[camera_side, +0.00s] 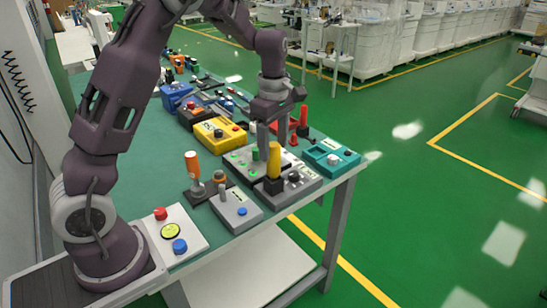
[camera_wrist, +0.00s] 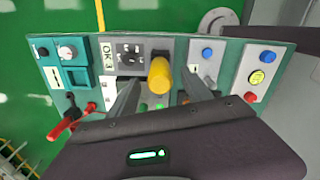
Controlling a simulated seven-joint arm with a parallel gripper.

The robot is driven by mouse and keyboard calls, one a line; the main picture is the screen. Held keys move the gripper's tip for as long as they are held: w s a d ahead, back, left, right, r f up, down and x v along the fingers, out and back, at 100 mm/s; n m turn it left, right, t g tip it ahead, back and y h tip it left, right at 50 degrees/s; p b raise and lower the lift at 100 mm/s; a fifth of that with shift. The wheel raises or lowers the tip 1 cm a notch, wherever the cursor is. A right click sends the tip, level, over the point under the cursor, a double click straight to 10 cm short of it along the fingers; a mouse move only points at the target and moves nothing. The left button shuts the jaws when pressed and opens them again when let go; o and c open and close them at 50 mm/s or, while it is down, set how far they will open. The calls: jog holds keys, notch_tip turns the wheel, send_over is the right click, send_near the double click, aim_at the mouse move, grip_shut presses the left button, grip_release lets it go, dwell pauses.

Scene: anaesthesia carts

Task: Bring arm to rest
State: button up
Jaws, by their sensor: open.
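My gripper (camera_side: 272,138) points down over the panel boxes near the table's front right edge. Its two fingers are apart and hold nothing. In the wrist view, my gripper (camera_wrist: 160,79) shows one finger on each side of a yellow handle (camera_wrist: 160,76), with gaps to both. In the side view the yellow handle (camera_side: 274,161) stands upright on a grey box (camera_side: 300,185), just below and in front of the fingers. I cannot tell whether the fingertips reach below its top.
A white box with green buttons (camera_side: 243,163), a teal box (camera_side: 332,158), red handles (camera_side: 303,117) and an orange-handled lever (camera_side: 192,164) crowd around my gripper. A yellow box (camera_side: 218,132) stands behind. Bare green tabletop (camera_side: 150,150) lies to the left.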

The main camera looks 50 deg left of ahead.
jog(key=s+d+r+m+t+h, duration=0.1)
jog(key=s+d+r+m, duration=0.35)
jog(key=s+r, duration=0.2)
jog(key=s+d+r+m+t, duration=0.2)
jog(key=s+d+r+m, duration=0.1)
jog(key=s+r+m, duration=0.3)
jog(key=s+d+m+t+y, duration=0.1)
jog(key=s+d+m+t, duration=0.1)
jog(key=s+m, duration=0.8)
jog(key=s+d, duration=0.1)
jog(key=s, duration=0.2)
jog(key=shift+s+d+t, duration=0.25)
jog(key=shift+s+t, duration=0.05)
jog(key=shift+s, duration=0.1)
jog(key=shift+m, duration=0.25)
